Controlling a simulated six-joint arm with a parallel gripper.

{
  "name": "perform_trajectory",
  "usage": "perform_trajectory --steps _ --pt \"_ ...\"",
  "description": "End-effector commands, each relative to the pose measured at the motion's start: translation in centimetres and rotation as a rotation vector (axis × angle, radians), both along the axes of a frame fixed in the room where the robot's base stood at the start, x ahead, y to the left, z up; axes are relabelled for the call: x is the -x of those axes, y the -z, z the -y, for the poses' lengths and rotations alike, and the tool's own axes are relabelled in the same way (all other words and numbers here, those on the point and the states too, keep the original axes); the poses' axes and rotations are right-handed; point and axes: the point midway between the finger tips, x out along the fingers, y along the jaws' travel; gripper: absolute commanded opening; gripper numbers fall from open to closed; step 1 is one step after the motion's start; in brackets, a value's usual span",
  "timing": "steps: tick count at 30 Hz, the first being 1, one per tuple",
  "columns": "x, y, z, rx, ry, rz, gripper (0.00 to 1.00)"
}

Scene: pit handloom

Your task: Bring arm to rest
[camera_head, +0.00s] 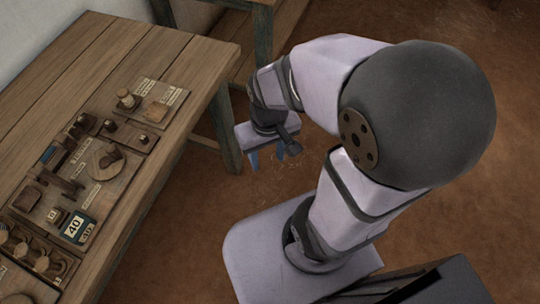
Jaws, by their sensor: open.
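My arm is bent at its elbow, with a large dark rounded joint in front of the camera. My gripper (271,155) hangs out over the brown floor, just right of the wooden table's edge. Part of the arm behind the dark joint is hidden.
The wooden table (70,82) fills the left side. Boards with small wooden parts (72,185) lie along its near side, with a "40" card (77,227). A wooden bench or frame (262,40) stands behind. The earthen floor (330,22) beyond is clear.

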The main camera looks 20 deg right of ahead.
Motion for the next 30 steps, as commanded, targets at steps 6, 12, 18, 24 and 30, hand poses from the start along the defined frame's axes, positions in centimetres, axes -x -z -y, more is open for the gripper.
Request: perform_trajectory --steps 6,12,18,24,30 --pt "0.7 0.0 0.5 0.012 0.006 -0.020 0.43" --pt "0.7 -0.2 0.5 0.011 0.005 -0.018 0.43" --pt "0.6 -2.4 0.5 0.010 0.004 -0.018 0.43" --pt "0.6 -6.3 0.5 0.010 0.004 -0.017 0.43" --pt "0.6 -8.8 0.5 0.010 0.004 -0.017 0.43"
